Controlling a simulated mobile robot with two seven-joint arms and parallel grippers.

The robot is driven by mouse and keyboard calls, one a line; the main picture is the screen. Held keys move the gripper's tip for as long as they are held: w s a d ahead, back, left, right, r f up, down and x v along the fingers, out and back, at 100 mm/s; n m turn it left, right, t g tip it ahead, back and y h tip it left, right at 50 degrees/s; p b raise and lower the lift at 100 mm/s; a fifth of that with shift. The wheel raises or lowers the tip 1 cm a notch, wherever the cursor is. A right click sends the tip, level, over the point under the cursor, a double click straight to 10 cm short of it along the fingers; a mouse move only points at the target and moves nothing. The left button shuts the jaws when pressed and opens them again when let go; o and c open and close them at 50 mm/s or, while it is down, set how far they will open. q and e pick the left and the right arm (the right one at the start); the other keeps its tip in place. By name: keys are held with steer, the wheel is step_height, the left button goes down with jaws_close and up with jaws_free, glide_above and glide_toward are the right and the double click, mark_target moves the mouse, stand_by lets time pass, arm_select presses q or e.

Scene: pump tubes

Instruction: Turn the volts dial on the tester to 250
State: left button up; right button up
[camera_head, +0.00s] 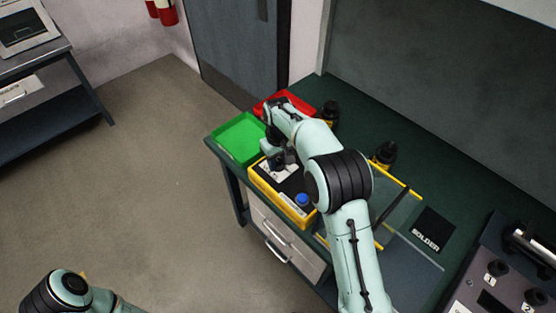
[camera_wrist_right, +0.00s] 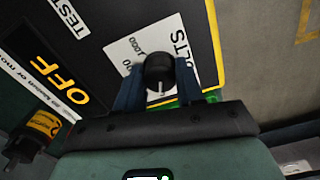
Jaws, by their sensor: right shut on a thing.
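The tester is a yellow-edged box with a black top (camera_head: 267,182) on the green bench in the head view. Its black face also fills the upper left of the right wrist view (camera_wrist_right: 100,30), with "TEST", "OFF" and "VOLTS" lettering partly visible. The volts dial (camera_wrist_right: 160,70) is a black round knob with a white pointer line, on a white scale plate where "1000" shows. My right gripper (camera_wrist_right: 158,88) has its two blue fingers on either side of the dial, shut on it. In the head view the right gripper (camera_head: 280,160) is over the tester's far end. The 250 mark cannot be made out.
A green tray (camera_head: 240,136) and a red tray (camera_head: 287,98) lie beyond the tester. Black-and-yellow items (camera_head: 384,154) stand behind my right arm. A clear panel with yellow edges and a black "SOLDER" mat (camera_head: 432,231) lie to the right.

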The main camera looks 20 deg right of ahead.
arm_select(q)
steer(key=shift+w+r, duration=0.1)
steer(key=shift+r, duration=0.05)
arm_select(e)
steer(key=m+p, duration=0.1)
steer(key=m, duration=0.3)
steer(key=shift+r+m+p, duration=0.1)
steer(key=shift+m+p, duration=0.2)
steer(key=shift+p, duration=0.1)
arm_select(q)
steer(key=shift+w+r+p, duration=0.25)
steer(key=shift+w+r, duration=0.45)
steer(key=shift+r, duration=0.2)
steer(key=shift+w+r+p, duration=0.25)
steer(key=shift+w+r, duration=0.45)
steer(key=shift+r, duration=0.15)
arm_select(e)
steer(key=shift+m, duration=1.9)
steer(key=o, duration=1)
steer(key=shift+o, duration=0.2)
steer(key=shift+a, duration=0.1)
